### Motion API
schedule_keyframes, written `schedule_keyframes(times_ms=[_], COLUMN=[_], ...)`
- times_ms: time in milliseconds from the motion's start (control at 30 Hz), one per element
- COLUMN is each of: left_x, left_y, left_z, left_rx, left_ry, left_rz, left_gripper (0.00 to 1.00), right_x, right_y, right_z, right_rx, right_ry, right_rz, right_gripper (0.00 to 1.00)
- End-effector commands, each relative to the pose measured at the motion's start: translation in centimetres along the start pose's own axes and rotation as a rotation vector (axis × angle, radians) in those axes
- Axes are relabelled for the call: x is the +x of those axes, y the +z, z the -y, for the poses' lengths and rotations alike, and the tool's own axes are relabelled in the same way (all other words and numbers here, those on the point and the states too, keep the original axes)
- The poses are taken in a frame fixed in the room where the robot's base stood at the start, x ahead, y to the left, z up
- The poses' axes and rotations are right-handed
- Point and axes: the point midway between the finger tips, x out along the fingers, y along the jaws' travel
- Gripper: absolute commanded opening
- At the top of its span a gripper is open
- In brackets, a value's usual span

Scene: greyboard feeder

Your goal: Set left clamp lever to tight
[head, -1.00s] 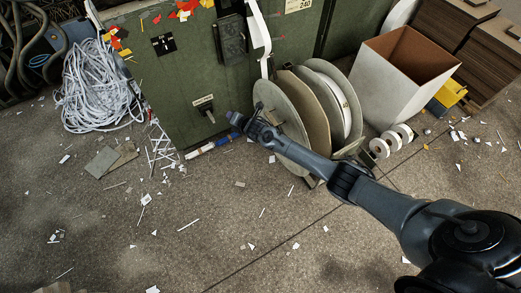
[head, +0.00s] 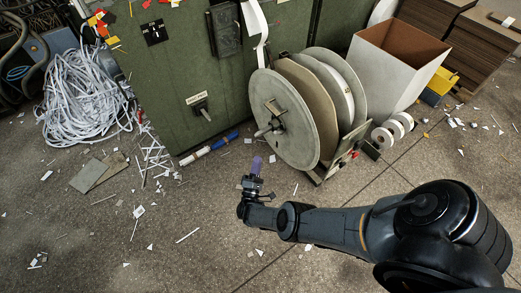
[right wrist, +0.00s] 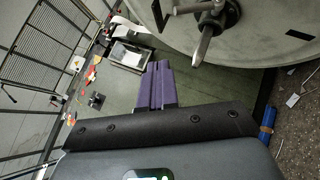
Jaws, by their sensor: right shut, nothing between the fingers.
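A grey reel flange (head: 297,105) stands in front of the green cabinet. A small metal lever with a hub (head: 268,128) sits at its middle. In the right wrist view this lever (right wrist: 205,38) is close, at the top right, pointing down in the picture. A second, dark lever (head: 202,110) under a small label is on the cabinet front; the label is too small to read. I cannot tell any tight mark. My right gripper (head: 256,166) is shut and empty, apart from both levers, in front of and below the reel. Its purple fingers (right wrist: 159,85) show in the wrist view. My left gripper is not in view.
A white open box (head: 393,70) and small white rolls (head: 390,132) stand right of the reels. A heap of white strips (head: 85,105) lies at left. The floor in front is open, with paper scraps.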

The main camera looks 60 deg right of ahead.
Motion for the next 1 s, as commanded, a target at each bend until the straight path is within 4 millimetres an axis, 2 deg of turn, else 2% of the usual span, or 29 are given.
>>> schedule_keyframes(times_ms=[33, 133, 367, 533, 867, 1000], left_x=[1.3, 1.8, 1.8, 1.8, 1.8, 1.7], left_y=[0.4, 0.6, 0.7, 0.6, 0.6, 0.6], left_z=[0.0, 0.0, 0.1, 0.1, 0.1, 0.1], left_rx=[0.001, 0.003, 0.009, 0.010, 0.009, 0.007], left_ry=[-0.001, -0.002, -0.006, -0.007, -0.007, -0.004], left_rz=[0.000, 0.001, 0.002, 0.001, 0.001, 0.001], left_gripper=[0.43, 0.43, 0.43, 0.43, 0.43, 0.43], right_x=[-1.7, -2.8, -1.7, 0.3, 7.5, 8.0], right_y=[-0.1, -0.4, -0.6, -0.5, -0.4, 0.3], right_z=[1.7, 2.1, 2.1, 2.3, 2.7, 2.8], right_rx=[-0.002, 0.001, 0.003, 0.002, 0.003, 0.003], right_ry=[-0.039, -0.057, -0.053, -0.051, -0.050, -0.052], right_rz=[0.013, 0.013, 0.010, 0.012, 0.012, 0.011], right_gripper=[0.00, 0.00, 0.00, 0.00, 0.00, 0.00])
